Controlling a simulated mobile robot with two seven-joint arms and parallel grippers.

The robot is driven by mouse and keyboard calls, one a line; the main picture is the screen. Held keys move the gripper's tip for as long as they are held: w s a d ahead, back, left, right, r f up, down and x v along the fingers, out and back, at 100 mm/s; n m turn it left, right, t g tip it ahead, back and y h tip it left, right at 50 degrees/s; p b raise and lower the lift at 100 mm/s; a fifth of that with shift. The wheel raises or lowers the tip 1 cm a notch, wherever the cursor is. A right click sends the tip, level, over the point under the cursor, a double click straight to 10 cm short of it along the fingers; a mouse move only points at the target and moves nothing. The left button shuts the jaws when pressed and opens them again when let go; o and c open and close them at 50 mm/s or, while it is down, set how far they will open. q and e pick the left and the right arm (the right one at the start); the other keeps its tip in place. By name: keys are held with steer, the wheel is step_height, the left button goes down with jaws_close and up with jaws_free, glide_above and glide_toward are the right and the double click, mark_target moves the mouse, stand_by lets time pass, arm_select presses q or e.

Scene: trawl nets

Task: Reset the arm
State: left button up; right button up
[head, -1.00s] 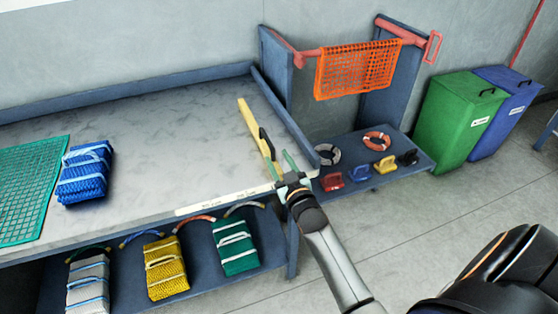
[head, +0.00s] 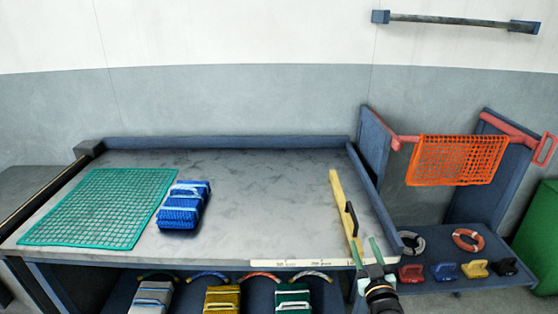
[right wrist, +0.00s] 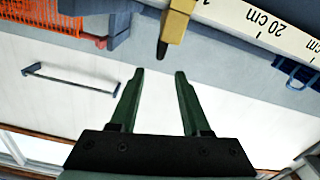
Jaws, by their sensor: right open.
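My right gripper (head: 367,252) is at the front right corner of the workbench (head: 265,185), beside the near end of a yellow bar with a black handle (head: 351,218). In the right wrist view its two green fingers (right wrist: 160,80) stand apart with nothing between them. The yellow bar's tip (right wrist: 174,25) shows just beyond the fingers, apart from them. My left gripper is not in view.
A green net (head: 100,205) and a blue bundle (head: 183,206) lie on the bench's left. A white ruler strip (head: 300,262) runs along its front edge. An orange net (head: 455,160) hangs on a red bar at right, above a low shelf (head: 440,245) with small items. The bench middle is clear.

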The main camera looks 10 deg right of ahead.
steer(key=s+a+f+g+y, duration=0.2)
steer(key=s+a+f, duration=0.3)
steer(key=s, duration=0.4)
steer(key=s+a+f+n+g+y+p, duration=0.1)
steer(key=s+a+f+g+y, duration=0.1)
steer(key=s+a+f, duration=0.4)
steer(key=s+a+f+n+g+y, duration=0.1)
steer(key=s+a+f+g, duration=0.3)
steer(key=s, duration=0.8)
steer(key=shift+a+f+y+p, duration=0.35)
steer(key=shift+a+f+y, duration=0.3)
steer(key=shift+a, duration=0.55)
